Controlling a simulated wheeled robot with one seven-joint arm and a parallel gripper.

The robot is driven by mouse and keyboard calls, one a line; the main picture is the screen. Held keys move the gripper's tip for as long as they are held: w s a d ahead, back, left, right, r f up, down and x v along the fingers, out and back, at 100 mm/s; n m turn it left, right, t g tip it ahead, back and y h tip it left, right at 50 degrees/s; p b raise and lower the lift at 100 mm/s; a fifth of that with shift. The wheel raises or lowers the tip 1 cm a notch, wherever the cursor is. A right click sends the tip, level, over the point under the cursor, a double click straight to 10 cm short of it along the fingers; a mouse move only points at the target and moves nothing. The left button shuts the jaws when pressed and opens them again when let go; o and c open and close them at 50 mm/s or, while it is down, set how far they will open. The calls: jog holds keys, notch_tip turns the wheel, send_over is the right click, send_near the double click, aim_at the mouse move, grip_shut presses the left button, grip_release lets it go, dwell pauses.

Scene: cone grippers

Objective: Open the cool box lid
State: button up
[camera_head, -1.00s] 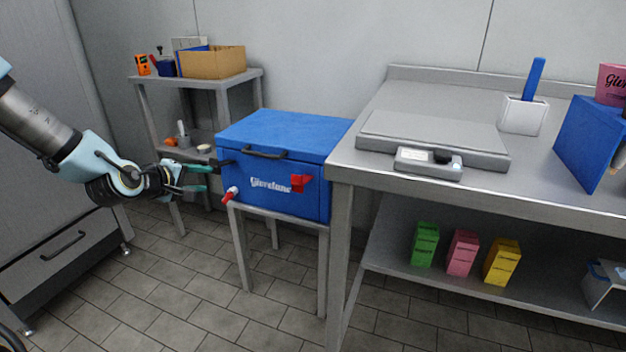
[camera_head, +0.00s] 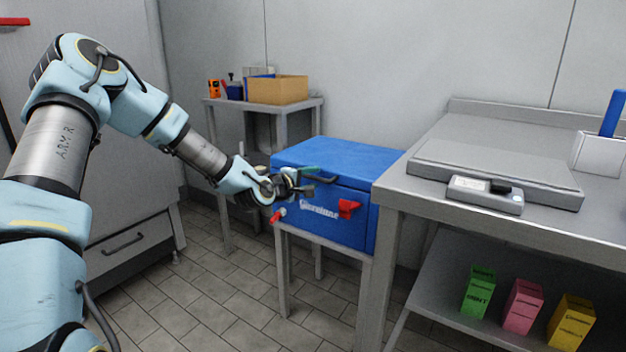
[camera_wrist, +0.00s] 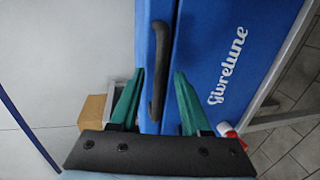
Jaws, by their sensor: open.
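The blue cool box (camera_head: 360,218) stands on a small grey stand, and its lid (camera_head: 335,158) is down. A black handle (camera_wrist: 158,62) runs along the lid's front edge, and its near end lies between my gripper's fingers in the wrist view. My gripper (camera_head: 312,178) is at the left part of the box front, by the handle. In the wrist view my gripper (camera_wrist: 157,92) has two green fingers spread apart, one on each side of the handle. I cannot tell whether either finger touches it. A red latch (camera_head: 348,208) is on the box front.
A red-tipped tap (camera_head: 278,215) sticks out at the box's lower left. A steel table (camera_head: 390,195) with a scale (camera_head: 485,195) stands close on the right. A shelf with a cardboard box (camera_head: 278,90) is behind left.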

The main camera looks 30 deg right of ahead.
jog(key=shift+w+d, duration=0.15)
jog(key=shift+d, duration=0.15)
grip_shut()
jog(key=shift+f, duration=0.1)
dwell(1.2)
